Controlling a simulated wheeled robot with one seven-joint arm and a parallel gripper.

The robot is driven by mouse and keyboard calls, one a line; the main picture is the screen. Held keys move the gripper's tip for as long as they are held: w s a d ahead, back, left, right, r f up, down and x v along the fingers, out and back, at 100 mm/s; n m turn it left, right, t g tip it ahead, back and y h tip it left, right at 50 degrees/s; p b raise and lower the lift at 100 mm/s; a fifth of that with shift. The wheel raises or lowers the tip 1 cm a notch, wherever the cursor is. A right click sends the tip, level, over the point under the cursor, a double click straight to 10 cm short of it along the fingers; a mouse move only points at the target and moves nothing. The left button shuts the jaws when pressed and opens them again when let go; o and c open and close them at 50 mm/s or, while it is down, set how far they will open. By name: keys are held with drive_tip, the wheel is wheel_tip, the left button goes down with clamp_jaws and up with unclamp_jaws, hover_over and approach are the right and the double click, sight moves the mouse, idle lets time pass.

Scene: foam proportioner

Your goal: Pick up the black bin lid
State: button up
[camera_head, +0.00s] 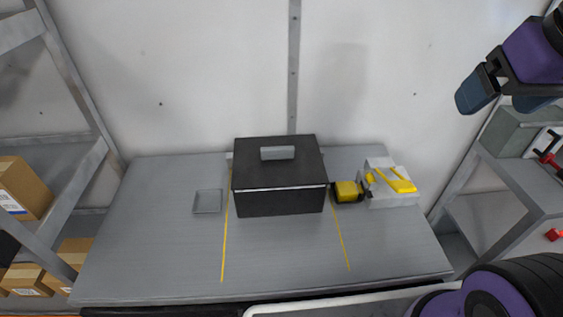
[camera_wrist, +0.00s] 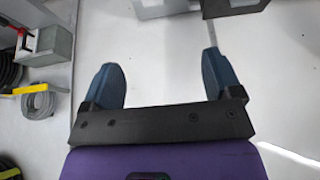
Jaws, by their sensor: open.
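The black bin (camera_head: 281,201) stands on the grey table near the back wall. Its black lid (camera_head: 245,170) sits on top, with a light grey handle (camera_head: 277,153) in the middle. My gripper (camera_head: 481,92) is at the upper right in the head view, raised well above the table and far to the right of the bin. In the wrist view my gripper (camera_wrist: 160,82) shows two blue fingers spread wide apart with nothing between them. Dark and grey shapes at the top edge of the wrist view are cut off, and I cannot tell what they are.
The grey table (camera_head: 150,240) has yellow lines and free room at its front and left. A small square tray (camera_head: 207,201) lies left of the bin. A yellow and black object (camera_head: 347,191) and a grey-white device with yellow parts (camera_head: 391,183) stand to its right. Shelves flank both sides.

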sight(281, 147)
drive_tip(key=c, duration=0.5)
drive_tip(key=shift+w+a+f, duration=0.1)
drive_tip(key=shift+w+a, duration=0.15)
drive_tip(key=shift+w, duration=0.05)
drive_tip(key=shift+c, duration=1)
drive_tip(key=w+a+f+m+g+y, duration=0.1)
drive_tip(key=w+a+f+m+y, duration=0.3)
drive_tip(key=w+f, duration=0.4)
drive_tip(key=w+a+f+m+g+y, duration=0.2)
drive_tip(key=w+a+f+m+y, duration=0.3)
drive_tip(key=w+f+m, duration=0.3)
drive_tip(key=w+a+f+m+g+y, duration=0.2)
drive_tip(key=w+a+f+m+y, duration=0.2)
drive_tip(key=w+f, duration=0.4)
drive_tip(key=shift+w+a+f+m, duration=0.15)
drive_tip(key=shift+w+a+m, duration=0.35)
drive_tip(key=shift+w, duration=0.25)
drive_tip(key=shift+w+a+f+m, duration=0.15)
drive_tip(key=shift+w+a+m, duration=0.25)
drive_tip(key=shift+w+a, duration=0.25)
drive_tip(key=shift+x, duration=5.35)
